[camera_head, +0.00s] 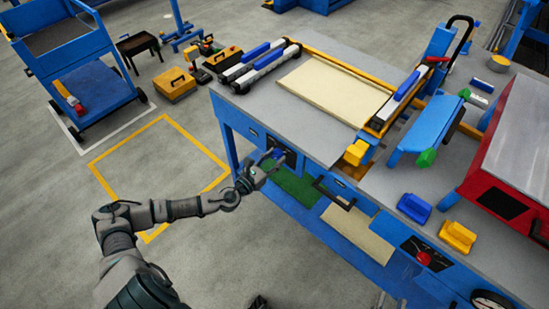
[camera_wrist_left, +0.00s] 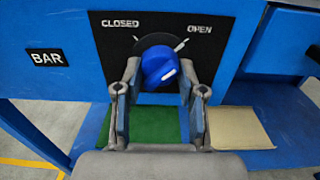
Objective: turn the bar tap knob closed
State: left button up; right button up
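The blue bar tap knob (camera_wrist_left: 160,66) sits on a black plate (camera_wrist_left: 215,28) marked CLOSED at left and OPEN at right. Its white mark lies on the lower right of its face. A BAR label (camera_wrist_left: 47,58) is left of the plate. My left gripper (camera_wrist_left: 160,80) is open, with one finger on each side of the knob; small gaps seem to show, but contact is unclear. In the head view, my left gripper (camera_head: 268,162) is at the bench's front panel and largely hides the knob.
The blue bench (camera_head: 240,125) has a grey top carrying a board (camera_head: 325,88) and clamps. A black drawer handle (camera_head: 333,194) juts out right of my left gripper. A red emergency button (camera_head: 424,258) is further right.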

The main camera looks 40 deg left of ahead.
jog(key=shift+a, duration=0.1)
pick_arm(q)
jog(key=shift+n, duration=0.7)
jog(key=shift+n+p, duration=0.35)
jog(key=shift+n, duration=0.35)
jog(key=n, duration=0.2)
jog(key=shift+r+n+p, duration=0.1)
jog(key=shift+n+p, duration=0.2)
jog(key=shift+n, duration=0.1)
jog(key=n, duration=0.2)
jog(key=shift+n+p, duration=0.4)
jog(key=n+p, duration=0.2)
jog(key=n, duration=0.3)
jog(key=shift+r, duration=0.2)
jog(key=n+p, duration=0.2)
jog(key=n, duration=0.2)
jog(key=shift+f, duration=0.1)
jog(key=shift+f+n+p, duration=0.1)
jog(key=shift+n+p, duration=0.2)
jog(key=shift+n, duration=0.1)
pick_arm(e)
jog(key=s+d+f+g+h, duration=0.1)
jog(key=s+d+f+g, duration=0.1)
jog(key=s+f+g, duration=0.4)
jog(key=s+d+f+g+h, duration=0.2)
jog(key=s+d+f+g, duration=0.1)
jog(key=s+f+g, duration=0.2)
jog(key=shift+s+d+f+g+h, duration=0.3)
jog(key=shift+s+d+f+g, duration=0.1)
jog(key=shift+f+g, duration=0.85)
